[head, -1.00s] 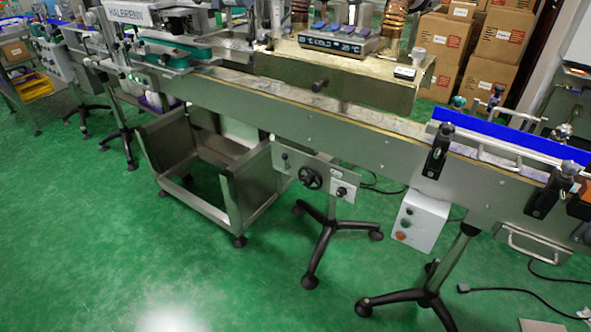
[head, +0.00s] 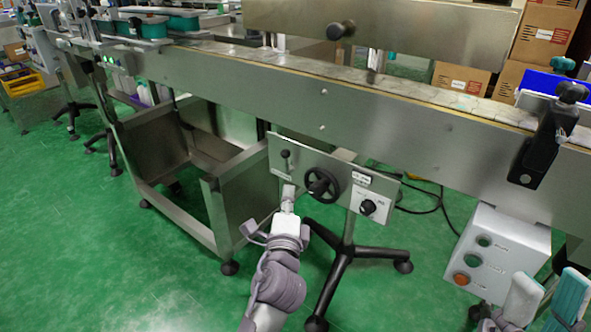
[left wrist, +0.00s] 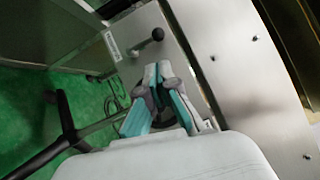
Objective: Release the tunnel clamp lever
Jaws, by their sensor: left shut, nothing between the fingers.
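A small lever with a black ball knob (head: 285,153) stands upright at the left end of a metal control panel (head: 345,176) under the conveyor. The lever also shows in the left wrist view, its black knob (left wrist: 158,34) just beyond my fingers. My left gripper (head: 288,190) is shut and empty, just below the lever and apart from it. In the left wrist view its closed fingers (left wrist: 157,72) point towards the panel. My right gripper (head: 546,284) is at the bottom right, its fingers apart with nothing seen between them.
On the panel, a black handwheel (head: 322,185) is right of my left gripper, and a dial knob (head: 368,207) lies further right. A grey button box (head: 497,252) stands near my right gripper. A black clamp (head: 545,140) is on the conveyor side (head: 290,100).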

